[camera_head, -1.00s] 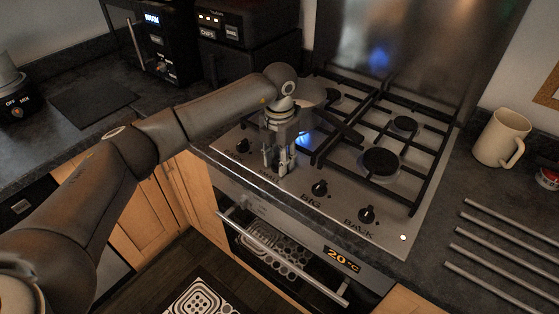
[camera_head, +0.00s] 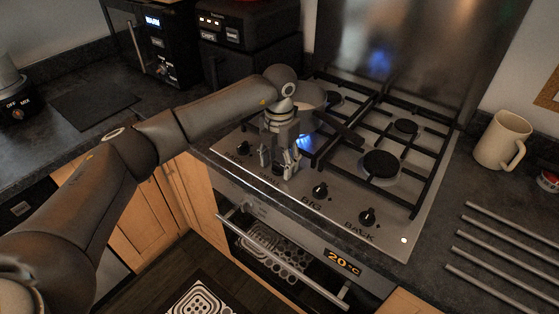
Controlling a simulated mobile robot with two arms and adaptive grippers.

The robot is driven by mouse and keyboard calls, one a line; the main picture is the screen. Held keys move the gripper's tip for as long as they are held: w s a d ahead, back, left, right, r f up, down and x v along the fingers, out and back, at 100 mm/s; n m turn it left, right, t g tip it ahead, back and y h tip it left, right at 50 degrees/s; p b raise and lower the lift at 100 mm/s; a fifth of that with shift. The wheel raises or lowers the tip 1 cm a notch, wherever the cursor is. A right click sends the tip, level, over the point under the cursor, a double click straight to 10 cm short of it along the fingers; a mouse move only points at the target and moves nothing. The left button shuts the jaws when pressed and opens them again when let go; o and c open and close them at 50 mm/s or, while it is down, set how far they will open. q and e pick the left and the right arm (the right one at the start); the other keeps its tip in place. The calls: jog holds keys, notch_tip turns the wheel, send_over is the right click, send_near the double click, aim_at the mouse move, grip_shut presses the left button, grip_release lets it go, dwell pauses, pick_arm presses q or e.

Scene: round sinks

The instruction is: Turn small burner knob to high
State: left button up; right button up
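The stove's front edge carries a row of black knobs. One knob (camera_head: 243,148) is left of my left gripper. The "BIG" knob (camera_head: 319,190) and the "BACK" knob (camera_head: 367,216) are to its right. My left gripper (camera_head: 278,168) points down at the panel between the left knob and the "BIG" knob, its fingers spread apart. The small burner knob is not clearly visible; the fingers cover that spot, and the label below it is hard to read. A blue flame (camera_head: 305,140) shows just behind the gripper. My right gripper is not in view.
Black grates and burners (camera_head: 381,163) lie behind the knobs. A cream mug (camera_head: 502,140) and metal bars (camera_head: 500,258) are on the right counter. The oven handle (camera_head: 280,260) juts out below. A black appliance (camera_head: 250,50) stands behind my arm.

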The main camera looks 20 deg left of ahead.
aim_at(279, 163)
pick_arm(q)
notch_tip(279, 163, up, 12)
dwell(0.6)
jog(key=shift+f, duration=0.1)
dwell(0.4)
